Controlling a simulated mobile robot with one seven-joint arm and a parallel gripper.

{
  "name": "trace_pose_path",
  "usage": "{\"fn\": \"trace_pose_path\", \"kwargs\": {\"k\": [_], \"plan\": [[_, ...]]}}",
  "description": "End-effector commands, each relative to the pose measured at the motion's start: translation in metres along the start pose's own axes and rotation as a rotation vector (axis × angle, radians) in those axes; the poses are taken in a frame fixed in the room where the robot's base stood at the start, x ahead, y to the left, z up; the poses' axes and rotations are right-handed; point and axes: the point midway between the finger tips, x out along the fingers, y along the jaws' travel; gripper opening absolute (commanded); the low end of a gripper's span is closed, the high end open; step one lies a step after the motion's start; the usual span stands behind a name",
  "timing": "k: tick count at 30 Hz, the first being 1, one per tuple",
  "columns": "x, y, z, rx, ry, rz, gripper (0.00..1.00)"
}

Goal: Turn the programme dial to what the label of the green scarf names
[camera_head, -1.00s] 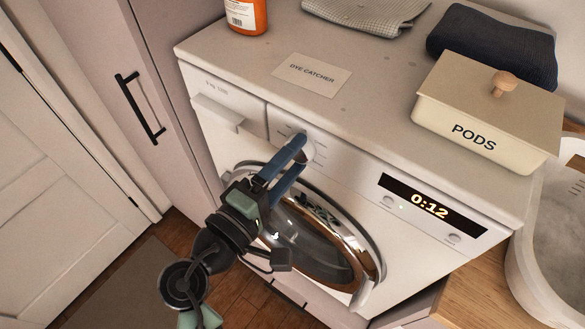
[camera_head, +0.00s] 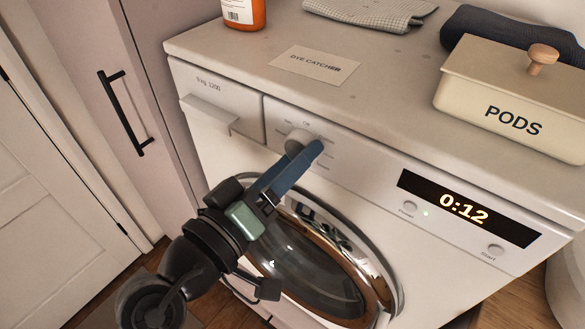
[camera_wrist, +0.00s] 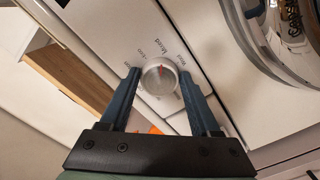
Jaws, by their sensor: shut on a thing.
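The programme dial (camera_head: 298,142) is a round silver-grey knob on the washing machine's front panel. My gripper (camera_wrist: 159,73) is shut on it, one blue finger on each side. In the head view, my fingers (camera_head: 312,150) cover part of the dial. In the wrist view, the dial (camera_wrist: 158,80) has a red mark pointing up, near the small printed word Mixed. Another word, apparently Wool, is to its right; other words are partly hidden or too small to read. I cannot make out a green scarf or its label in either view.
The washing machine (camera_head: 240,75) has a round glass door (camera_head: 310,265) below the dial and a display (camera_head: 465,208) reading 0:12. On top are a DYE CATCHER card (camera_head: 314,64), a PODS box (camera_head: 510,110), an orange bottle (camera_head: 244,14), a grey cloth (camera_head: 370,12) and a dark folded cloth (camera_head: 500,30).

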Motion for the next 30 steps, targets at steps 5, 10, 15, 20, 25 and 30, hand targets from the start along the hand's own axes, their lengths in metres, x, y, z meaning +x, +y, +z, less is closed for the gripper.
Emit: {"fn": "trace_pose_path", "kwargs": {"k": [5, 10, 15, 20, 25, 30], "plan": [[0.0001, -0.0009, 0.0008, 0.037, -0.001, -0.001, 0.08], [0.0001, -0.0004, 0.0003, 0.048, -0.002, -0.001, 0.08], [0.0001, -0.0003, 0.0002, 0.047, -0.002, -0.001, 0.08], [0.0001, -0.0002, 0.0002, 0.047, -0.002, -0.001, 0.69], [0.0001, -0.0002, 0.0001, 0.046, -0.001, 0.0, 0.93], [0.0, -0.0003, 0.0, 0.046, -0.001, 0.0, 0.93]]}}
